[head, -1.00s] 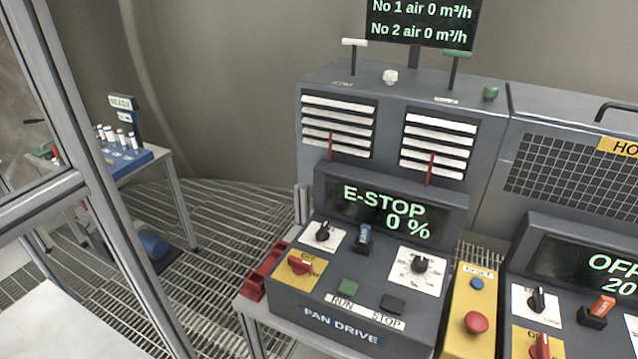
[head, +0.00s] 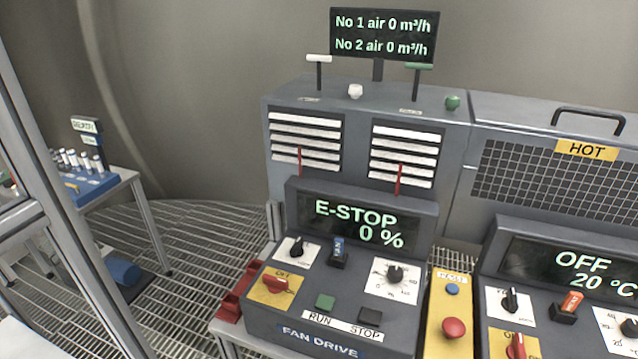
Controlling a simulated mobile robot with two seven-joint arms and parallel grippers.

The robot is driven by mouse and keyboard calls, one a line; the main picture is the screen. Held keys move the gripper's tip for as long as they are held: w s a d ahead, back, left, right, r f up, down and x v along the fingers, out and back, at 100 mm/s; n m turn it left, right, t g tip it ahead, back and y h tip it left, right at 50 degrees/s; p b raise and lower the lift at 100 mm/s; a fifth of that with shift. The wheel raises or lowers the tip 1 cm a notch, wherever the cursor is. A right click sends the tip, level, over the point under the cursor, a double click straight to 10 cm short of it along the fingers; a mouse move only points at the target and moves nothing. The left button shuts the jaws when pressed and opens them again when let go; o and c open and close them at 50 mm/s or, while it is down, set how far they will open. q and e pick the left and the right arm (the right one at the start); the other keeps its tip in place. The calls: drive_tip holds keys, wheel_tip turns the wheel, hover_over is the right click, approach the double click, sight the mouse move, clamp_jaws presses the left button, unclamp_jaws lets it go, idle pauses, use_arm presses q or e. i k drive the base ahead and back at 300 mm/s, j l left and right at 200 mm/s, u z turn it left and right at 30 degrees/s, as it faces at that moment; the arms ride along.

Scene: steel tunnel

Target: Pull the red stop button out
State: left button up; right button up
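The red stop button (head: 454,328) is a round mushroom head on a narrow yellow box (head: 437,304), below a small blue button (head: 452,289). The box stands between the fan drive panel and the panel at the right. The fan drive display (head: 352,222) reads E-STOP and 0 %. From this angle I cannot tell how far the red button is pushed in. Neither of my grippers is in the head view.
The fan drive panel (head: 262,318) has knobs, a green and a dark button. The right unit has a HOT mesh cover (head: 520,180) and a display (head: 575,268) reading OFF, 20 °C. A grey frame post (head: 70,225) crosses the left. A side table holds a blue rack (head: 92,186).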

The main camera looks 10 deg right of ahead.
sight(453, 328)
drive_tip(key=z, duration=1.05)
